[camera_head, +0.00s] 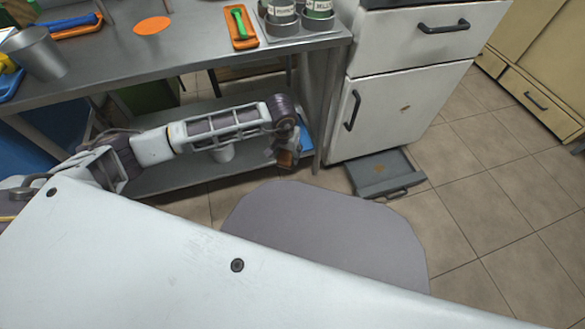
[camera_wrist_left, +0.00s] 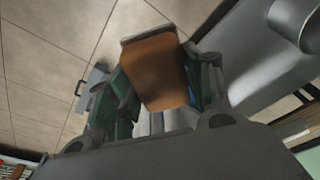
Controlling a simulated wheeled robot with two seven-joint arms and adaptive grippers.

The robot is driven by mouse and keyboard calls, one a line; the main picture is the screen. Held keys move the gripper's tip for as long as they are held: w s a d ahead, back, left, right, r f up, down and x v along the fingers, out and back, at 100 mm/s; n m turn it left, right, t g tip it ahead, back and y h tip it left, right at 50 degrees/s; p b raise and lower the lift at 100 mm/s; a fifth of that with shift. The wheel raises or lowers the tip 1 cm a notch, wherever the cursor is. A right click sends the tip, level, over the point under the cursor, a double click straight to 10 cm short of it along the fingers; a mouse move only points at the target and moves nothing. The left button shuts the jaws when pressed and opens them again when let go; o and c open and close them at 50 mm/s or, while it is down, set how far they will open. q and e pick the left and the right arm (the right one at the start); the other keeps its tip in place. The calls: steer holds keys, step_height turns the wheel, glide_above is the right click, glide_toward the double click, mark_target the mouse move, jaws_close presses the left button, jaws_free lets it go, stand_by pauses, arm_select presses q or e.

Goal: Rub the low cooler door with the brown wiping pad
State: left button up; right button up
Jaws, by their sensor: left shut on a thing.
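In the left wrist view the brown pad (camera_wrist_left: 160,72) shows large between the two fingers. My right gripper is not in view.
A white drawer (camera_head: 425,35) with a black handle sits above the door. A grey tray with a handle (camera_head: 384,182) lies low at the door's foot. The steel table (camera_head: 190,55) and its lower shelf (camera_head: 180,178) are close to my left arm. Tiled floor at the right is clear.

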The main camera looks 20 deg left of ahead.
arm_select(q)
steer(key=w+a+r, duration=0.4)
steer(key=w+r, duration=0.3)
steer(key=r, duration=0.2)
steer(key=shift+w+a+r, duration=0.15)
steer(key=shift+w+a, duration=0.05)
steer(key=shift+w, duration=0.1)
